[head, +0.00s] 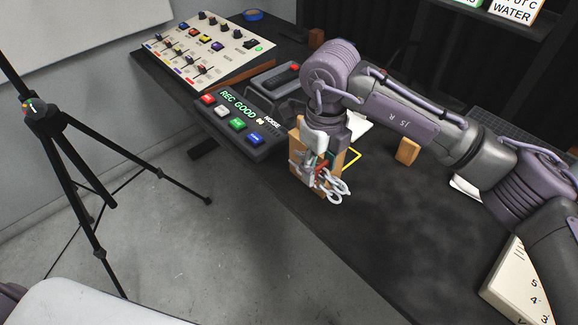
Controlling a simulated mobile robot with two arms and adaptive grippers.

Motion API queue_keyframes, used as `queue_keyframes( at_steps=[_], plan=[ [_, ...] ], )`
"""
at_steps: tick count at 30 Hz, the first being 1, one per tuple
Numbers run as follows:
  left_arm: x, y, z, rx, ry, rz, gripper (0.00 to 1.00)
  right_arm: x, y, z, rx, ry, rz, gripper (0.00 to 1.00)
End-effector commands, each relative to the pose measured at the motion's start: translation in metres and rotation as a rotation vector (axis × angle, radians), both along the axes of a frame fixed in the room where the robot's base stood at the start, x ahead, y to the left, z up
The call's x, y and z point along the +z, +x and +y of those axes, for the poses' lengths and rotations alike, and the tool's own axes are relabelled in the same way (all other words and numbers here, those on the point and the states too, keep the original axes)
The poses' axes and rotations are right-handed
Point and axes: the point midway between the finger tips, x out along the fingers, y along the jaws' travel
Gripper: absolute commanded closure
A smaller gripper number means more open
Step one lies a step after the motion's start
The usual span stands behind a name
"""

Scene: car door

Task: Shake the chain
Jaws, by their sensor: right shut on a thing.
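The chain (337,189) has pale metal links and hangs at the lower right of my right gripper (316,170). The gripper is shut on the chain, near the front edge of the dark table. A wooden block (297,137) shows behind and around the fingers. The fingers hide part of the block and the chain's upper end, so I cannot tell how the two are joined. Small red and green parts show between the fingers. My left gripper is out of view.
A panel reading REC GOOD (240,121) with coloured buttons is just left of the gripper. A mixer board (212,46) stands behind it. A small wooden block (407,151) is at right on the table (400,235). A black tripod (75,160) stands on the floor at left.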

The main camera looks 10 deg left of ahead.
Motion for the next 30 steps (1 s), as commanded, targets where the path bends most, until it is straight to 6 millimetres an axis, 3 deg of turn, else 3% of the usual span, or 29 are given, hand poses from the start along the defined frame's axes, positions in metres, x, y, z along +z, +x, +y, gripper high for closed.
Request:
queue_keyframes(
  at_steps=[9, 15, 19, 23, 30],
  plan=[
    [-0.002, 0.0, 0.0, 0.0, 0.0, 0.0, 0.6, 0.001, -0.001, 0.006, 0.005, 0.002, -0.002, 1.0],
    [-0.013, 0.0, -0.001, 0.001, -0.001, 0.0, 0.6, 0.0, -0.014, 0.064, 0.009, 0.001, -0.003, 1.0],
    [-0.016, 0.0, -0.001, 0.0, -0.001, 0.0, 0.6, 0.001, -0.019, 0.092, 0.005, 0.001, -0.002, 1.0],
    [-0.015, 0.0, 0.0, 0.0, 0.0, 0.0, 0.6, 0.002, -0.02, 0.099, 0.002, 0.0, -0.001, 1.0],
    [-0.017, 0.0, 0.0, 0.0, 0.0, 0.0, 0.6, 0.001, -0.018, 0.093, 0.001, 0.001, -0.002, 1.0]
  ],
)
